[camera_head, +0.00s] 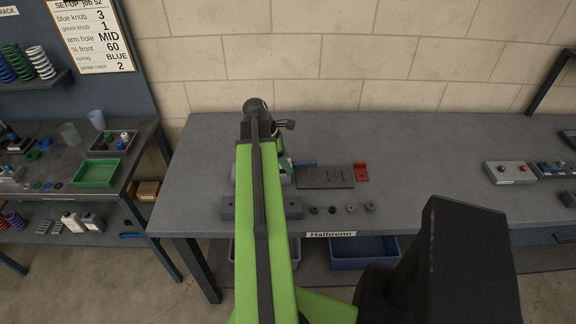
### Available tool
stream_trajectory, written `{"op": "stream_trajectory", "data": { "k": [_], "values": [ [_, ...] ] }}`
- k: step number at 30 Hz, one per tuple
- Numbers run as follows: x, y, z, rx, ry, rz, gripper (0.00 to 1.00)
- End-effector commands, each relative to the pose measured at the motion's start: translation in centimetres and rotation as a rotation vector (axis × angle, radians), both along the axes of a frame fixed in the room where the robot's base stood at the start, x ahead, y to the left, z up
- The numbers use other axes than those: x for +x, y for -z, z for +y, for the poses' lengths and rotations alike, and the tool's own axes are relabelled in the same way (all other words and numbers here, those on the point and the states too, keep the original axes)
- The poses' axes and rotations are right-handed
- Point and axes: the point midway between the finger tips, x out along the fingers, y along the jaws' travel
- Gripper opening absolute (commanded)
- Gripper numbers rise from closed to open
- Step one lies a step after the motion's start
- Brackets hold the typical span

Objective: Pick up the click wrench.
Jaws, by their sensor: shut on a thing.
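My green arm reaches over the workbench, and its dark wrist is above the left part of the bench top. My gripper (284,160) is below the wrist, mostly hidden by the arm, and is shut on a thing. A short blue bar (304,163) shows just right of the gripper and looks like the click wrench. The arm hides its left part and the exact place of the hold. I cannot tell whether it touches the bench.
A dark pegged plate (326,177) and a red bracket (361,171) are right of the gripper. A grey block (230,208) and several small rings lie along the front edge. A grey tray (510,173) stands far right. The bench middle is clear. A blue bin (362,254) is below.

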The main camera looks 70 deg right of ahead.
Motion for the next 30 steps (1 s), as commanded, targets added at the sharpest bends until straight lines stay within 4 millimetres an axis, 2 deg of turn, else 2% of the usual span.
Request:
{"op": "stream_trajectory", "data": {
  "k": [1,8,22,26,30],
  "values": [
    [0.0,0.0,0.0,0.0,0.0,0.0,0.3],
    [0.0,0.0,0.0,0.0,0.001,0.0,0.0],
    [0.0,-0.3,0.0,0.0,0.001,0.0,0.0],
    [0.0,-1.5,0.0,0.0,0.001,0.0,0.0],
    [0.0,-3.6,0.0,0.0,0.001,0.0,0.0]
  ]
}}
